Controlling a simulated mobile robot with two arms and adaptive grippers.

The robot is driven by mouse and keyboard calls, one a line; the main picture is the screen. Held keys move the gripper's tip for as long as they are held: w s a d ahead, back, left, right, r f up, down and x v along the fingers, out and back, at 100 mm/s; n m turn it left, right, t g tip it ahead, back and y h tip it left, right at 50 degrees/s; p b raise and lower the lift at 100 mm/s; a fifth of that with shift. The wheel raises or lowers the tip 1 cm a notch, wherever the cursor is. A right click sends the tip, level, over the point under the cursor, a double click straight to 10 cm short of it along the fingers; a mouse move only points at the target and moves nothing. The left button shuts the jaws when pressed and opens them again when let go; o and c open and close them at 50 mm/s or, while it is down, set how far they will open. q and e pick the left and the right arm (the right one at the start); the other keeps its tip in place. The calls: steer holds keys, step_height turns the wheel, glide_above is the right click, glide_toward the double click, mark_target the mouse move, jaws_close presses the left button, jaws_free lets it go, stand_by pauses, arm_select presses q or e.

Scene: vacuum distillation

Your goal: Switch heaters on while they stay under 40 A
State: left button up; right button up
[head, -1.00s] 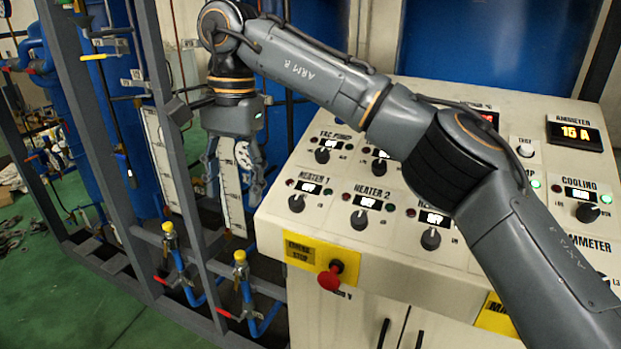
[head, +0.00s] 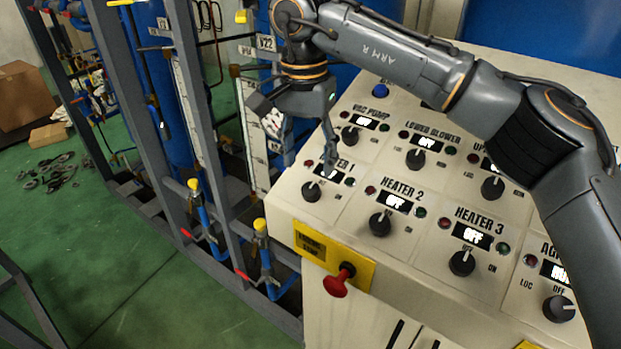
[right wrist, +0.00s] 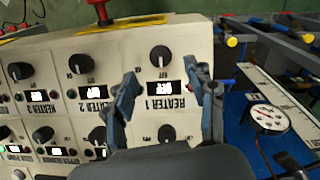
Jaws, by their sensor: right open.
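My right gripper (head: 310,168) is open and empty, above the heater 1 section. One finger covers part of the heater 1 label and display in the head view. In the right wrist view the open fingers (right wrist: 162,78) straddle the heater 1 display (right wrist: 159,88), which seems to read OFF. The heater 1 knob (head: 311,191) is just beyond the fingertips and untouched, as far as I can tell. The heater 2 knob (head: 381,223) and heater 3 knob (head: 462,263) sit to its right, their displays reading OFF. The ammeter and my left gripper are not in view.
A red emergency stop button (head: 338,282) sticks out of the front below the heater knobs. Vacuum pump (head: 350,135) and lower blower (head: 416,158) knobs lie behind. A grey pipe frame (head: 190,130) with yellow-capped valves stands at the left.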

mark_target(310, 189)
step_height(310, 189, down, 5)
steer(key=shift+d+f+p, duration=0.15)
steer(key=shift+p, duration=0.6)
steer(key=shift+f, duration=0.5)
steer(key=shift+c, duration=0.2)
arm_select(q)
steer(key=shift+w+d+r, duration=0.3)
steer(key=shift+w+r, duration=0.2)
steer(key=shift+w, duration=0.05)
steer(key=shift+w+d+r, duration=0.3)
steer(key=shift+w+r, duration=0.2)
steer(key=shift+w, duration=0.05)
arm_select(e)
steer(key=c, duration=1.1)
